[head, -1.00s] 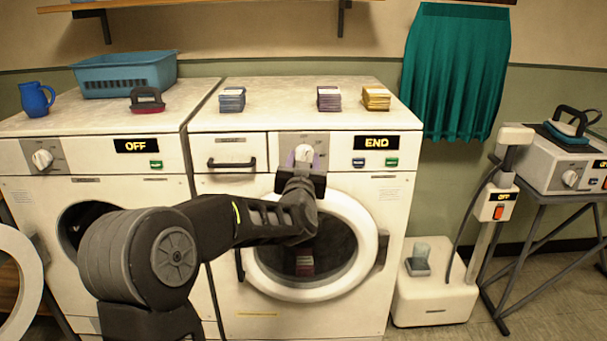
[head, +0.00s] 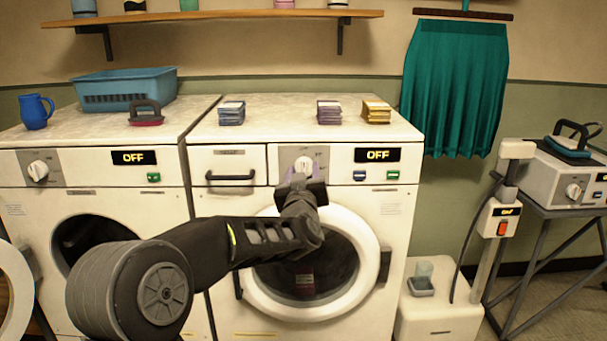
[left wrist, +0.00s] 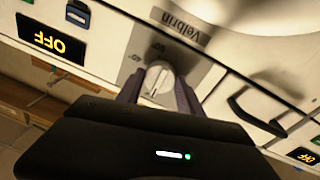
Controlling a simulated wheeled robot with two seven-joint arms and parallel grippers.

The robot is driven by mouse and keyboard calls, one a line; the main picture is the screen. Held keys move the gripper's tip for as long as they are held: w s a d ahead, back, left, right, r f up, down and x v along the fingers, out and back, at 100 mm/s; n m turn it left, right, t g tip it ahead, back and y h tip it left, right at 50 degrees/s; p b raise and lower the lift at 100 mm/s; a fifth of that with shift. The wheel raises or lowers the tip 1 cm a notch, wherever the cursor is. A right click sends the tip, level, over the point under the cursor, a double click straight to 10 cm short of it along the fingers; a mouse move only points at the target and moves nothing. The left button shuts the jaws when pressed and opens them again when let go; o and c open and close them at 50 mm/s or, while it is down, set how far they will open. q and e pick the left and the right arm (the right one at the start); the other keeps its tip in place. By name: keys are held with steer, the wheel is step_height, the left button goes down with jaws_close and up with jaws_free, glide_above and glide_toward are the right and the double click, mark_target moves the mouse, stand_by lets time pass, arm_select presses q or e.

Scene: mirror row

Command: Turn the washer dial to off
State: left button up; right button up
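The middle machine, a white front-loading washer (head: 213,300), has a white dial (head: 304,164) on a grey panel, and its black display (head: 377,155) reads OFF. My left gripper (head: 303,175) is just in front of and slightly below the dial. In the left wrist view the dial (left wrist: 159,79) shows between the two spread purple-grey fingers (left wrist: 158,88), with gaps on both sides. The gripper is open and holds nothing. The washer's round door (head: 374,240) is closed, partly hidden by my arm. My right gripper is out of view.
A second machine at left has its own dial (head: 38,171), an OFF display (head: 134,158) and an open door (head: 14,292). Folded stacks (head: 330,112) lie on the washer top. A drawer handle (head: 230,176) sticks out left of the dial. A pressing unit (head: 567,180) stands at right.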

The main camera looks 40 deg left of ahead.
arm_select(q)
steer(key=o, duration=0.5)
steer(key=shift+s+d, duration=0.1)
steer(key=v, duration=0.7)
steer(key=shift+s+d, duration=0.15)
steer(key=shift+s, duration=0.1)
